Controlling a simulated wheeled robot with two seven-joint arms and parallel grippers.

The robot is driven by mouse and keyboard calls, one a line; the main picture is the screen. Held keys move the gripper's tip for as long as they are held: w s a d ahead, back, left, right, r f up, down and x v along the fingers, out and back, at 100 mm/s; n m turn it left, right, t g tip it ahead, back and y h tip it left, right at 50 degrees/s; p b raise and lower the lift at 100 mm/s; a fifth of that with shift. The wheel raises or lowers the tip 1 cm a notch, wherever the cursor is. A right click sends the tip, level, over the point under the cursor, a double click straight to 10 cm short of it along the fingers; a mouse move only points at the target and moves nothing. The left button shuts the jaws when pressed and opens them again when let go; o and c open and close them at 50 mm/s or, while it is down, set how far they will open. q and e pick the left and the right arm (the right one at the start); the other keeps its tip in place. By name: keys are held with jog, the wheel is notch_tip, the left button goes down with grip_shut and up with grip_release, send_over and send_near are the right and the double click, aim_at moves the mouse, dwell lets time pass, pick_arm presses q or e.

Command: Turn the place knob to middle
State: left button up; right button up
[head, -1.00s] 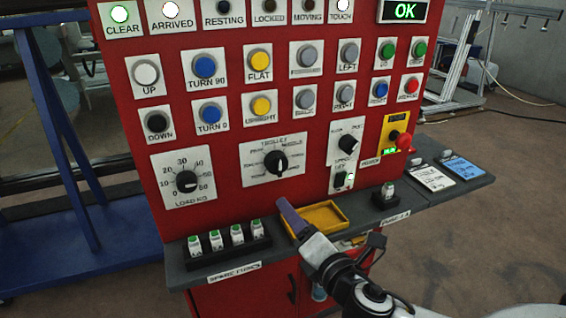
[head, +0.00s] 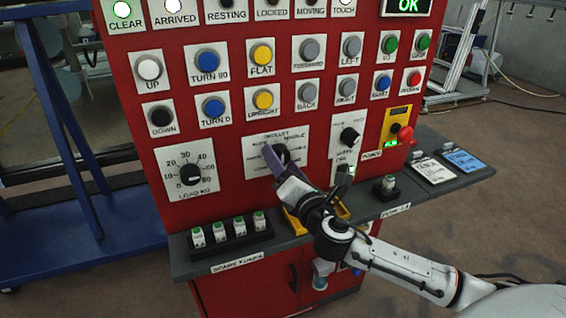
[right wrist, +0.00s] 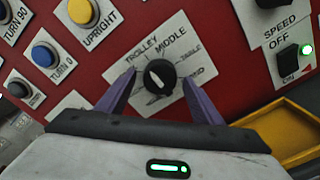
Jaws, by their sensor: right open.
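The place knob (head: 283,153) is a round black knob on a white label plate, in the middle of the red panel. In the right wrist view the knob (right wrist: 159,76) has a white pointer mark slanting to the upper left, roughly toward the word TROLLEY; MIDDLE is printed above and to its right. My right gripper (head: 272,162) is in front of the knob and partly hides its plate. In the right wrist view its purple fingers (right wrist: 160,80) are open, one on each side of the knob, with gaps showing. My left gripper is not in view.
The load knob (head: 190,175) is to the left and the speed knob (head: 349,137) to the right. Rows of buttons are above. A shelf below carries spare fuses (head: 229,232) and a yellow tray (head: 292,222), partly behind my arm. A red emergency button (head: 406,134) is further right.

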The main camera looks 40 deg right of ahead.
jog(key=c, duration=1.1)
jog(key=m, duration=0.8)
jog(key=shift+r+m, duration=0.1)
jog(key=shift+m, duration=0.2)
